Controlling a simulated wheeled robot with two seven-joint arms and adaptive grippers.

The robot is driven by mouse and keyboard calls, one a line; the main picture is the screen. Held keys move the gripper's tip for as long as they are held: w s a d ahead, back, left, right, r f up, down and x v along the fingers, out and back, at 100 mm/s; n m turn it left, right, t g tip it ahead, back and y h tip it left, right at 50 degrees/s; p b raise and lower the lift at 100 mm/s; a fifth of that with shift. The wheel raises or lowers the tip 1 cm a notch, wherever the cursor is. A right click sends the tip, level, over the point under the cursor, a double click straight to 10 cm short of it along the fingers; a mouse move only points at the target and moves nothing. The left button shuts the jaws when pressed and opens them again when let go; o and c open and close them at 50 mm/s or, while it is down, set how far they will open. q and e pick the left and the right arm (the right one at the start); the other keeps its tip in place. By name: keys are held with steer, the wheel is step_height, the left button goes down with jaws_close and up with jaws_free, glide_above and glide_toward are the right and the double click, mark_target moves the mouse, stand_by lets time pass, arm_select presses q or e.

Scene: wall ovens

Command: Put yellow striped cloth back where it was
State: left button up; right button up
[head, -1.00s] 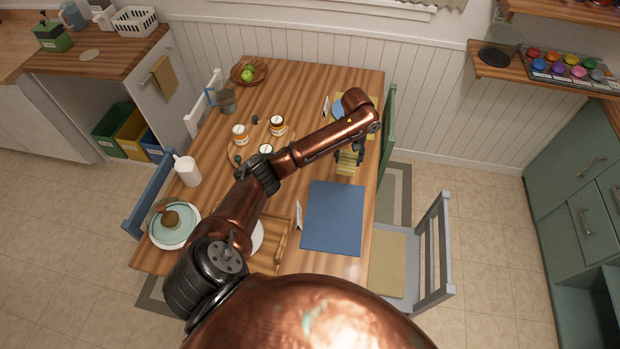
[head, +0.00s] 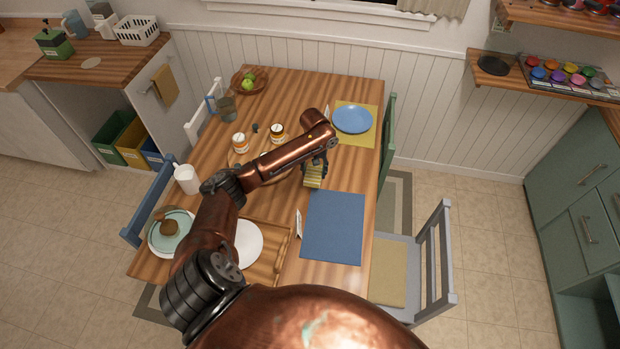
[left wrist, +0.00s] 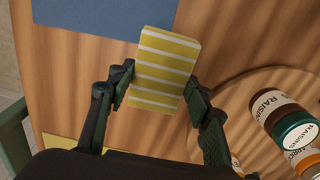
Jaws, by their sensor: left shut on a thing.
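The yellow striped cloth (head: 313,178) is a small folded yellow piece with white stripes. My left gripper (head: 315,167) is shut on it and holds it over the table, just beyond the blue placemat. In the left wrist view the cloth (left wrist: 165,70) sits between the two fingers of my left gripper (left wrist: 161,80), with wood grain beneath it. I cannot tell exactly how high it hangs. My right gripper is not in view.
The wooden table (head: 335,275) holds a blue placemat (head: 333,228), a blue plate (head: 352,118) on a yellow placemat (head: 368,138), and jars (head: 277,133) on a round board. A white plate (head: 247,243) lies on a wooden tray. A plain yellow cloth (head: 165,86) hangs at the left counter.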

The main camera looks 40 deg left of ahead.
mark_target(310, 177)
arm_select(q)
steer(key=f, duration=0.1)
steer(key=a+f, duration=0.1)
steer(key=f, duration=0.1)
steer(key=s+f, duration=0.1)
steer(key=shift+a+f+b, duration=0.2)
steer(key=shift+f+b, duration=0.15)
steer(key=shift+f, duration=0.1)
steer(key=shift+f, duration=0.25)
steer(key=o, duration=1.1)
steer(key=shift+r, duration=0.25)
step_height(310, 177, up, 11)
steer(key=shift+f+p, duration=0.2)
steer(key=shift+p, duration=0.6)
steer(key=shift+r, duration=0.75)
